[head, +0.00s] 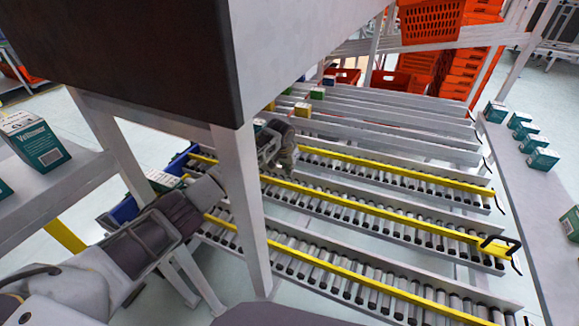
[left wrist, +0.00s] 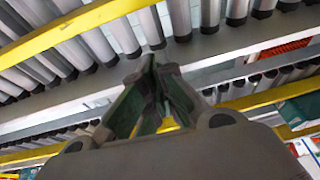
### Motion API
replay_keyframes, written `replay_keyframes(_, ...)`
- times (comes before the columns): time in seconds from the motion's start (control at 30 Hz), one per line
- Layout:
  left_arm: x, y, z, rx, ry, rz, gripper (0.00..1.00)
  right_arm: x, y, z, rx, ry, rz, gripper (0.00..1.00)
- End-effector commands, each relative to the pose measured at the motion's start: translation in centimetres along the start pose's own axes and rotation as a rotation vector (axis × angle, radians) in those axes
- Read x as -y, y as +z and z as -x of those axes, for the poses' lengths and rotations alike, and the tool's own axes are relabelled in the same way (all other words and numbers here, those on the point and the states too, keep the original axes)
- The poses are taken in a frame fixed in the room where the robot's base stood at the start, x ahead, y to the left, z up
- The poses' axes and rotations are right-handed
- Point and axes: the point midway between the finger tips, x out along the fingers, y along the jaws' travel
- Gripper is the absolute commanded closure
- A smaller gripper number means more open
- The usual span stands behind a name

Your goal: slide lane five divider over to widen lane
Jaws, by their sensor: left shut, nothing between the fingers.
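Yellow divider bars run along the roller lanes in the head view: a far one (head: 400,171), a middle one (head: 380,211) and a near one (head: 350,269). I cannot tell which is lane five's. My left arm reaches in from the left behind a grey post. My left gripper (head: 285,157) is by the left part of the far and middle bars. In the left wrist view my left gripper (left wrist: 152,62) is shut and empty, its fingertips close to a grey rail (left wrist: 215,45). A yellow bar (left wrist: 80,25) crosses the upper left there. My right gripper is not in view.
A grey post (head: 255,215) and the dark box-like structure above it (head: 120,50) block part of the head view. White-teal cartons (head: 542,159) stand on the right shelf (head: 515,185). Orange totes (head: 430,20) are stacked at the back.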

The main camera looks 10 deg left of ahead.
Motion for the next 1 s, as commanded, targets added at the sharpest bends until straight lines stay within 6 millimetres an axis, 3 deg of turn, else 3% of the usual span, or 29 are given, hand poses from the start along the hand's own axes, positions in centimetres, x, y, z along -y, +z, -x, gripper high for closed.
replay_keyframes(0.47,0.1,2.0,0.8,0.0,-0.002,0.0,1.0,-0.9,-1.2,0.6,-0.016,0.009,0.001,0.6)
replay_keyframes(1.0,0.0,3.6,1.3,0.0,0.0,0.0,1.0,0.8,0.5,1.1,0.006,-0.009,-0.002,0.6)
